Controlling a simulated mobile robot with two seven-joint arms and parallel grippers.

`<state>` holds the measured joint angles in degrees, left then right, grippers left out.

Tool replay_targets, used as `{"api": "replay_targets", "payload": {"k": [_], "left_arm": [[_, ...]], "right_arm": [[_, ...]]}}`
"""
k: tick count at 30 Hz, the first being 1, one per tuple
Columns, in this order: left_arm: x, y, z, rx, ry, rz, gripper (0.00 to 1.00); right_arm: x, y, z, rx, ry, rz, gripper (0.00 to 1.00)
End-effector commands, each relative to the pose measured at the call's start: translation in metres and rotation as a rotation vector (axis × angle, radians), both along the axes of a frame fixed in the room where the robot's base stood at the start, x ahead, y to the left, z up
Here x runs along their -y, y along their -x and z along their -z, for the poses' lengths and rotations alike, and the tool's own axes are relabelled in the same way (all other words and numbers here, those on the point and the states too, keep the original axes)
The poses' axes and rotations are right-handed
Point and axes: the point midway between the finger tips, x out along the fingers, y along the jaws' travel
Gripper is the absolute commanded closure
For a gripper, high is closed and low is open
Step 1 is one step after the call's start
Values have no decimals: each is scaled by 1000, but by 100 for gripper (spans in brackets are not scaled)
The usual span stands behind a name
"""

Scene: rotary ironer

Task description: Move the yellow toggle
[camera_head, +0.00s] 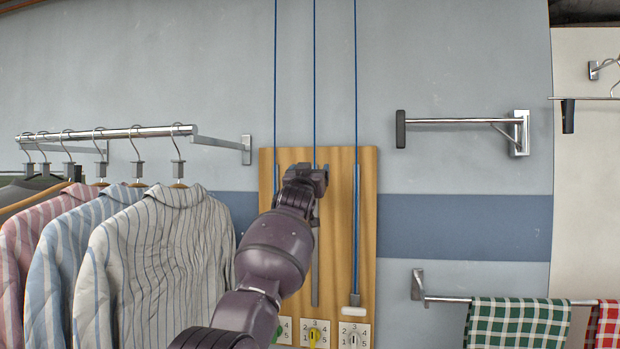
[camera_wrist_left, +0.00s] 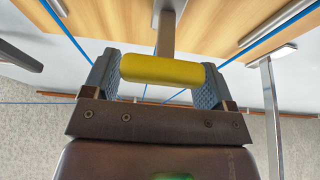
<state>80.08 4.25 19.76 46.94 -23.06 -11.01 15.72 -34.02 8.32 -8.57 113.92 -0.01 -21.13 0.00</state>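The yellow toggle (camera_wrist_left: 162,70) is a short rounded bar, seen in the left wrist view. It lies lengthwise between the two fingers of my left gripper (camera_wrist_left: 160,82), with an end against each finger. The gripper appears shut on it. In the head view my left gripper (camera_head: 313,175) is at the upper middle of the wooden board (camera_head: 367,220), in front of the middle blue cord (camera_head: 315,80). It hides the toggle there. My right gripper is in neither view.
A white toggle (camera_head: 351,299) hangs low on the right cord. Dials (camera_head: 317,334) with numbers sit along the board's bottom. Striped shirts (camera_head: 160,260) hang from a rail at left. A bare bar (camera_head: 460,121) and a rail with checked cloths (camera_head: 518,325) are at right.

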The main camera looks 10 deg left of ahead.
Motion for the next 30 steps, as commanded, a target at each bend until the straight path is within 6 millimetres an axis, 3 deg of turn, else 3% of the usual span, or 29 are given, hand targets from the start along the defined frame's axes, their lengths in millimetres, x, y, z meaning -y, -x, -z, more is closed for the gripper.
{"api": "replay_targets", "payload": {"k": [3,17,30], "left_arm": [[0,-1,3,-5,0,0,6],[-1,4,10,-10,0,-2,6],[-1,40,25,-9,0,0,6]], "right_arm": [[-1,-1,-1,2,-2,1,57],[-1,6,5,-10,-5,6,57],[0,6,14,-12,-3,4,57]]}}
